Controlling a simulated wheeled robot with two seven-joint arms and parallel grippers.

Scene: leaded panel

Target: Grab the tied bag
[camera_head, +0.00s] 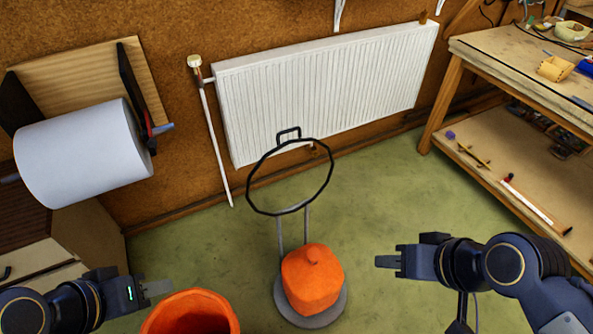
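The tied bag (312,279) is orange, with a small knot on top. It sits on the round grey base (337,308) of a stand, below the stand's black ring (328,176). My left gripper (157,288) is at the lower left, well to the left of the bag and apart from it. My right gripper (386,262) is to the right of the bag, pointing left, with a gap between them. Neither gripper visibly holds anything. The finger openings are too small and edge-on to judge.
An open orange container (190,314) stands at the bottom, near my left gripper. A white radiator (325,90) is on the back wall. A paper roll (82,152) hangs at left. A wooden workbench (505,65) stands at right.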

